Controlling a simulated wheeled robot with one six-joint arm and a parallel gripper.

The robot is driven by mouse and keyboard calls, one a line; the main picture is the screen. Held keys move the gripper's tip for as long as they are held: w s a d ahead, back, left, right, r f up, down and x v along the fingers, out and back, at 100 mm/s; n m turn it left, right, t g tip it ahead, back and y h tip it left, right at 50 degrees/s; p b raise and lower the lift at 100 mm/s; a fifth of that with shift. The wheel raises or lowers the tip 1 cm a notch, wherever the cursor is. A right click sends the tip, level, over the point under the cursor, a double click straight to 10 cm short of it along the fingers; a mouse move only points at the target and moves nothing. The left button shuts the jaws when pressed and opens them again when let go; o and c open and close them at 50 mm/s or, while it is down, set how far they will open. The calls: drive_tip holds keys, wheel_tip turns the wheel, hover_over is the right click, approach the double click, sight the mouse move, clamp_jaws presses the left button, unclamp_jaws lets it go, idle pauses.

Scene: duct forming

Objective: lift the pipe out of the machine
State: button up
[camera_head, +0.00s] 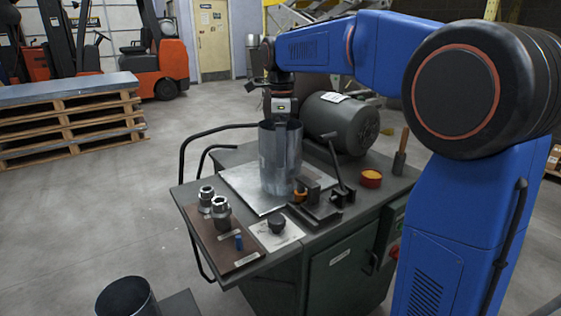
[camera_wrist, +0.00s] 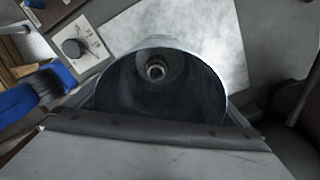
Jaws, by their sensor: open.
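The pipe (camera_head: 280,165) is a shiny grey metal cylinder. It stands upright on the pale plate (camera_head: 237,188) of the machine (camera_head: 345,262). My gripper (camera_head: 281,123) is at the top rim of the pipe, pointing down, with its jaws open. Whether the fingers touch the pipe wall I cannot tell. In the wrist view the pipe (camera_wrist: 125,100) shows its round open mouth and dark inside, with a small round fitting deep within. A grey body with a dark edge covers the near side of the rim there.
A dark motor (camera_head: 341,122) stands close behind the pipe. A clamp (camera_head: 318,203) with an upright lever is close at its right. A brown board (camera_head: 222,232) holds metal fittings at the front left. An orange-topped tin (camera_head: 371,179) sits at the right. Above the pipe is my arm.

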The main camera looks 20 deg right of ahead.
drive_tip(key=shift+f, duration=0.15)
drive_tip(key=c, duration=0.9)
drive_tip(key=shift+c, duration=0.2)
